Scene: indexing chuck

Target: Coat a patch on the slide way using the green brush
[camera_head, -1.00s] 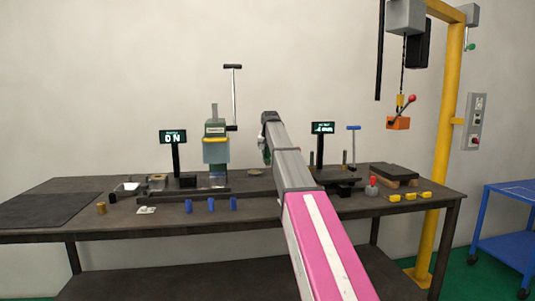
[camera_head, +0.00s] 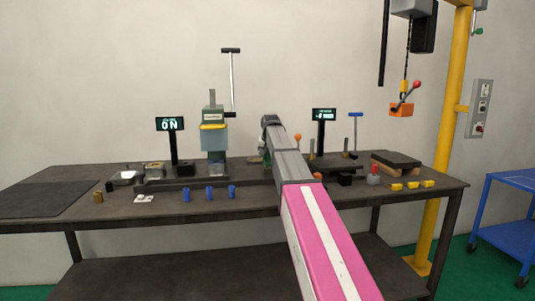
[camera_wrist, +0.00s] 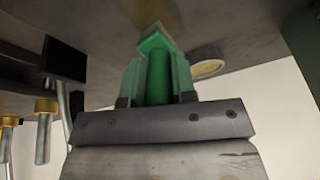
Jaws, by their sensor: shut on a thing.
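In the wrist view my gripper (camera_wrist: 155,82) is shut on the green brush (camera_wrist: 158,65), whose handle lies between the two fingers. The brush's far end points toward a dark bench surface, with a pale yellowish patch around it; I cannot tell whether it touches. In the head view my arm hides most of the gripper and the brush. The slide way (camera_head: 215,183) looks like the long dark rail along the bench, running behind my arm.
The bench (camera_head: 60,229) carries a green press (camera_head: 213,122), blue cylinders (camera_head: 209,193), yellow blocks (camera_head: 412,185) and a display (camera_head: 169,124). A round disc (camera_wrist: 207,64) is beside the brush in the wrist view. An orange hoist block (camera_head: 401,109) hangs at right.

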